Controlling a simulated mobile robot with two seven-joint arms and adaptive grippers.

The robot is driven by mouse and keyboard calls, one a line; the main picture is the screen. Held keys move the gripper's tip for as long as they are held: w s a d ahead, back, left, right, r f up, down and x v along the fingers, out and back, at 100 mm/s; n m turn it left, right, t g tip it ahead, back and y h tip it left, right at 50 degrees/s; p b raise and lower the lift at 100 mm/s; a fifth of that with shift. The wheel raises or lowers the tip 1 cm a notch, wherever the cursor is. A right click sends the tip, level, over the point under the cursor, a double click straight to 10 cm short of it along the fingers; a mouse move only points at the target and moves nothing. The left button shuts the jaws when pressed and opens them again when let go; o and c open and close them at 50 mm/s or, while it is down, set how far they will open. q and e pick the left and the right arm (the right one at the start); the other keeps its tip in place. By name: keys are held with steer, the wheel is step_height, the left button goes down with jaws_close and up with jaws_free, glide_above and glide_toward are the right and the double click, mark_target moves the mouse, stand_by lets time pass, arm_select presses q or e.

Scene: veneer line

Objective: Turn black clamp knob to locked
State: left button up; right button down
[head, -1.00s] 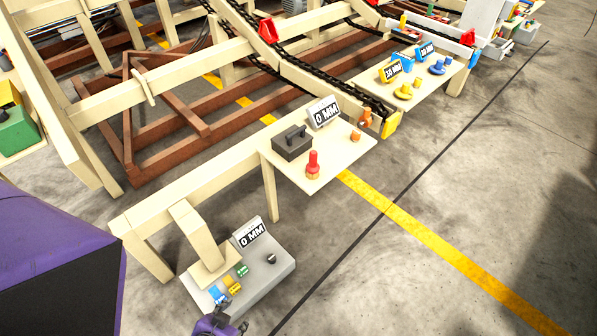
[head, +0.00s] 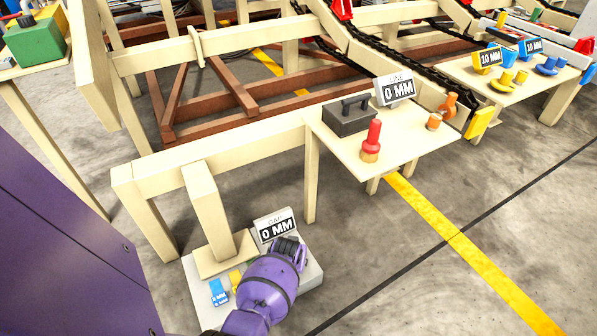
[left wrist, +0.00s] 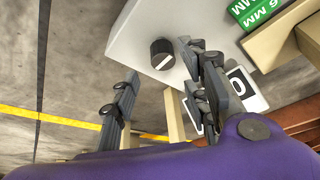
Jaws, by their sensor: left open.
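The black clamp knob (left wrist: 162,54) is a round knob with a white line across its face. It sits on a light grey panel (left wrist: 133,38) in the left wrist view. My left gripper (left wrist: 160,72) is open, with one finger on each side of the knob in that view. I see no clear contact, and the depth gap is hard to judge. In the head view my left gripper (head: 288,248) is over the panel's right part and hides the knob. A "0 MM" display (head: 277,228) stands behind it. My right gripper is not in view.
Blue (head: 219,292) and yellow (head: 237,281) tags lie left of my gripper; a green "6 MM" tag (left wrist: 250,12) shows in the wrist view. A wooden post (head: 208,212) stands close by. A table (head: 410,150) holds a red-handled piece (head: 372,140) and a dark block (head: 350,117).

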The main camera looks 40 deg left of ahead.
arm_select(q)
steer(key=b+x, duration=0.3)
steer(key=x, duration=0.3)
steer(key=shift+f+b, duration=0.25)
steer(key=shift+b, duration=0.15)
steer(key=shift+w+a+f+b, duration=0.15)
steer(key=shift+w+f+b, duration=0.2)
steer(key=shift+f, duration=0.1)
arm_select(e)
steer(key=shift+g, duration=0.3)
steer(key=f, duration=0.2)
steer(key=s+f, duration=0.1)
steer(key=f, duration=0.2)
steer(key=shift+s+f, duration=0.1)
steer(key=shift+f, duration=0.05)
arm_select(q)
steer(key=c, duration=1)
